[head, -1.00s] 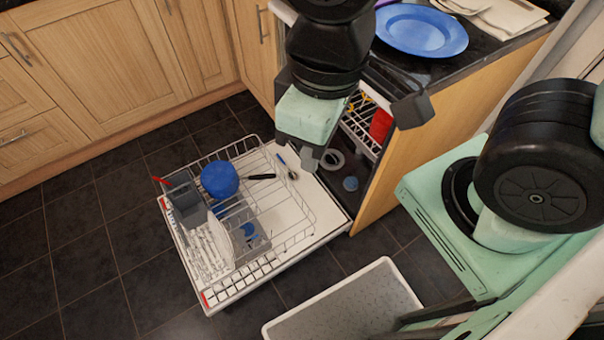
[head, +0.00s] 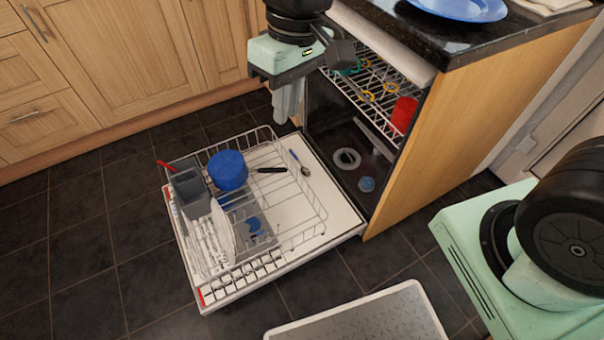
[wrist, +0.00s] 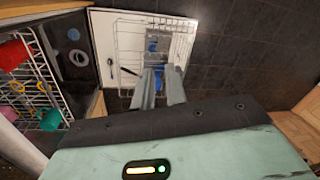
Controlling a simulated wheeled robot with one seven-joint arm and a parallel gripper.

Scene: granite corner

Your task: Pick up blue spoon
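The blue spoon (head: 299,162) lies at the far right part of the open dishwasher door and lower rack, its blue handle pointing away and its metal bowl nearer. In the wrist view a small item on the white door (wrist: 111,68) may be the spoon, but it is too small to be sure. My gripper (head: 288,118) hangs fingers down above the far side of the door, apart from the spoon. In the wrist view its two fingers (wrist: 159,72) stand with a gap between them and hold nothing.
The upper rack (head: 372,85) holds a red cup (head: 404,114). The counter (head: 455,42) is close to my arm.

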